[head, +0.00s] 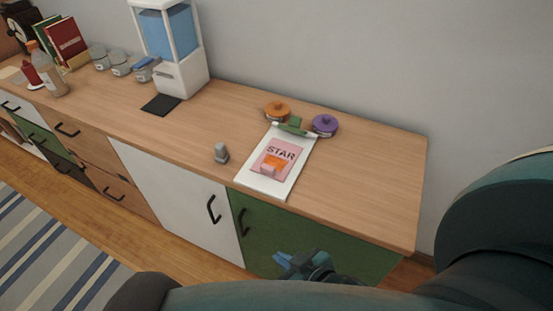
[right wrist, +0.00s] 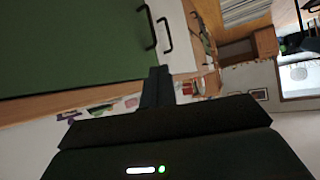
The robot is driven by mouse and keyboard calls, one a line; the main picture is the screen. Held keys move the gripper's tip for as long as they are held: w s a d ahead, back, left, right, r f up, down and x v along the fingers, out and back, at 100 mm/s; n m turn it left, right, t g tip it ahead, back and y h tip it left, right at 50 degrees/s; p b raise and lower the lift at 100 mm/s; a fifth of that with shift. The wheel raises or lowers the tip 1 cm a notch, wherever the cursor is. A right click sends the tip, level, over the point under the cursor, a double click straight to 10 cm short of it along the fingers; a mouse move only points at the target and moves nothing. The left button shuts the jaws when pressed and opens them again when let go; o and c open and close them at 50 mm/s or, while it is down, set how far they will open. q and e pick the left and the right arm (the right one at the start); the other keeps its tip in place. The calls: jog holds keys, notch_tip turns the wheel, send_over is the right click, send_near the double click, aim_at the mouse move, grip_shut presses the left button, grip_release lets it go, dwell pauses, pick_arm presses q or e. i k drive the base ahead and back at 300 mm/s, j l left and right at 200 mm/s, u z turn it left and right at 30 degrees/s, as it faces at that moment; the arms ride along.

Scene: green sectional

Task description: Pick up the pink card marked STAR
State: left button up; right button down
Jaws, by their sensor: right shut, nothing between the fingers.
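The pink card marked STAR (head: 286,150) lies on a white board (head: 294,175) on top of the wooden sideboard (head: 365,185). An orange patch and a small light pink piece show on the card's lower part. My right gripper (head: 285,262) is low in front of the sideboard's green door, below and apart from the card. Its fingers also show in the right wrist view (right wrist: 158,85), together and empty. My left gripper is not in view.
An orange-lidded jar (head: 277,111), a purple-lidded jar (head: 324,125) and a green piece (head: 292,125) are behind the card. A small grey object (head: 221,153) stands left of the board. A water dispenser (head: 172,50) is farther left. The sideboard's right end is clear.

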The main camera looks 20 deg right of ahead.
aim_at(275, 161)
jog(key=j+z, duration=0.15)
jog(key=z, duration=0.6)
jog(key=j+z, duration=0.4)
jog(key=k+j+z, duration=0.15)
jog(key=j+z, duration=0.25)
jog(key=j, duration=0.15)
